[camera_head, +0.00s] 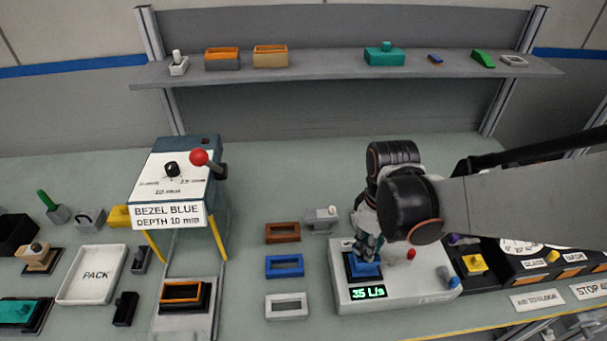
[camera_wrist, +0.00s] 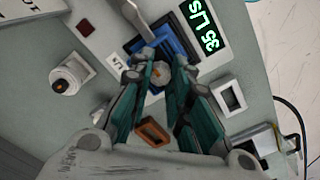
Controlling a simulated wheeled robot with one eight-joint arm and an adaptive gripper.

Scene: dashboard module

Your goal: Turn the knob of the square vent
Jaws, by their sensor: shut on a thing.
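The square vent is a blue square fitting (camera_head: 368,271) on top of a white box (camera_head: 400,292) with a green "35 L/s" display (camera_head: 367,293). It also shows in the wrist view (camera_wrist: 190,35), at the top. My gripper (camera_head: 368,248) points down over the blue fitting. In the wrist view its two teal fingers (camera_wrist: 160,72) are closed around a small pale knob (camera_wrist: 159,75) at the blue fitting. The fingers hide part of the knob and of the fitting, so I cannot tell the knob's angle.
Brown (camera_head: 282,232), blue (camera_head: 284,266) and white (camera_head: 286,306) frames lie left of the box. A small grey block (camera_head: 322,218) stands behind it. Dark modules (camera_head: 540,262) adjoin the right.

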